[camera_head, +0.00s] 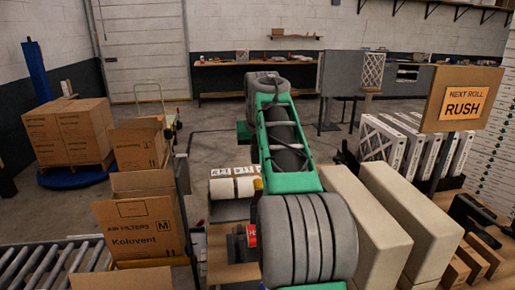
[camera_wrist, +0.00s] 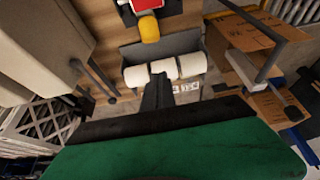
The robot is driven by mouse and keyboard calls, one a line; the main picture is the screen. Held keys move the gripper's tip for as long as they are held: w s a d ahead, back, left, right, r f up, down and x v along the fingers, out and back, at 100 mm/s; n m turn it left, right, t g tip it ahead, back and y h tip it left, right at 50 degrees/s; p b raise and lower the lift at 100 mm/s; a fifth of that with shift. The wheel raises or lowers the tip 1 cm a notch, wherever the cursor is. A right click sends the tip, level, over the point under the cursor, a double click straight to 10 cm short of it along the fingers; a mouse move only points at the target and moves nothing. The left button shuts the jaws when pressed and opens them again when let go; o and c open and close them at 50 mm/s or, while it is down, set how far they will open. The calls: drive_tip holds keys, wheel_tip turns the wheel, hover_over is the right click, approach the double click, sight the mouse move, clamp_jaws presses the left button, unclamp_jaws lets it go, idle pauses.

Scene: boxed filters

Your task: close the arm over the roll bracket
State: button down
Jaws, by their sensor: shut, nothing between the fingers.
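The roll bracket (camera_wrist: 130,52) is a grey trough holding white rolls (camera_wrist: 164,70), in the upper middle of the wrist view. A yellow rounded piece (camera_wrist: 149,28) stands beside its edge, next to a red and white part (camera_wrist: 146,5). I cannot tell whether the yellow piece is the bracket's arm. In the head view the white rolls (camera_head: 234,186) show left of my green arm, with a grey face (camera_head: 229,211) below. My gripper (camera_wrist: 157,92) is shut and empty; its dark fingers appear in front of the rolls. In the head view my arm hides it.
Open cartons (camera_head: 139,225) stand left beside a roller conveyor (camera_head: 50,268). Beige blocks (camera_head: 405,222) and white-framed filters (camera_head: 382,143) stand close on the right. A "NEXT ROLL RUSH" sign (camera_head: 465,102) rises at the right. Open floor lies behind the bench.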

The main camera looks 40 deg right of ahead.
sight(258, 179)
drive_tip(key=s+f, duration=0.1)
drive_tip(key=s+a+f, duration=0.1)
drive_tip(key=shift+s+a+f, duration=0.1)
drive_tip(key=shift+s, duration=0.25)
drive_tip(key=shift+s+f, duration=0.1)
drive_tip(key=shift+f, duration=0.1)
drive_tip(key=shift+f+b, duration=0.15)
drive_tip(key=shift+b, duration=0.15)
